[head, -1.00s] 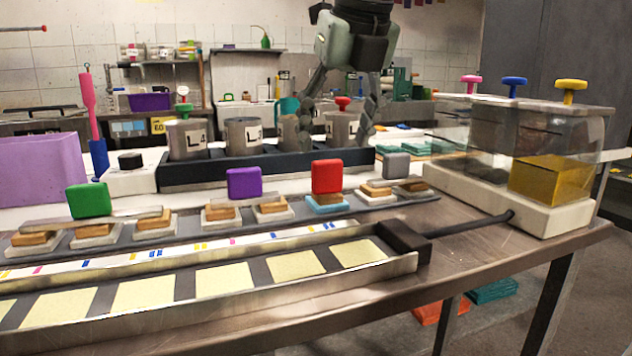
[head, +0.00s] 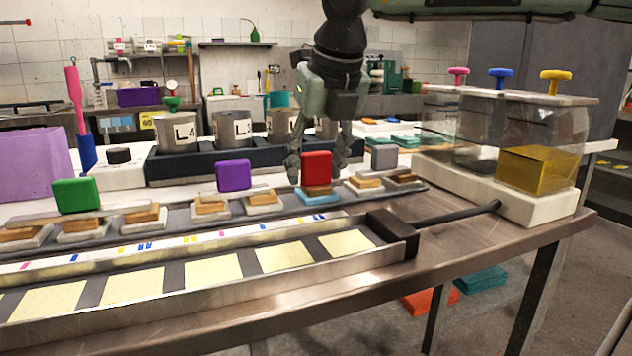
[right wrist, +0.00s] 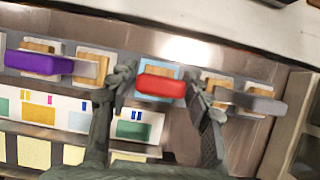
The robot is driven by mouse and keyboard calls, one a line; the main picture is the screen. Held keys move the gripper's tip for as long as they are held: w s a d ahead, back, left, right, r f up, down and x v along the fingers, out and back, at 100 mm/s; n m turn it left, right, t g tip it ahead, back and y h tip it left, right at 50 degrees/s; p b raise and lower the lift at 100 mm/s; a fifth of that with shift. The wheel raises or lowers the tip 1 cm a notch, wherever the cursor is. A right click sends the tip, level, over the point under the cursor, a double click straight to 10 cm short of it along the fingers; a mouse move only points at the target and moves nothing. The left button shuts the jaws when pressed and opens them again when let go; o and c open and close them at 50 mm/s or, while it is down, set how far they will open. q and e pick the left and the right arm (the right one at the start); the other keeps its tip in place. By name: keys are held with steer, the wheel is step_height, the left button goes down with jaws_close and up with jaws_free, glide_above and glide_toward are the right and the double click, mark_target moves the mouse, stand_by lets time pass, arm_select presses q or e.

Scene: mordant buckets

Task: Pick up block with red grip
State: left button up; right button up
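The block with the red grip (head: 316,169) stands on a light blue base (head: 317,197) in the row of blocks on the long tray. In the right wrist view the red grip (right wrist: 162,86) lies between my right gripper's two fingers. My right gripper (head: 318,172) has come down over it, with its fingers apart on either side. In the right wrist view the right gripper (right wrist: 156,90) is open, with a gap between each finger and the red grip. My left gripper is not in view.
A purple-grip block (head: 233,175) stands to the left and a grey-grip block (head: 384,157) close to the right. A green-grip block (head: 76,194) is farther left. Labelled cans (head: 178,131) stand behind, and a clear box (head: 440,122) stands at right.

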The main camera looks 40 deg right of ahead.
mark_target(316, 152)
steer(key=c, duration=0.9)
steer(key=shift+c, duration=0.2)
steer(key=shift+r, duration=0.1)
steer(key=shift+r, duration=0.55)
step_height(316, 152, up, 3)
steer(key=shift+w+f, duration=0.1)
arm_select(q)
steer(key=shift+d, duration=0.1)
arm_select(e)
steer(key=s+a+r, duration=0.7)
steer(key=a, duration=0.2)
steer(key=shift+s, duration=0.4)
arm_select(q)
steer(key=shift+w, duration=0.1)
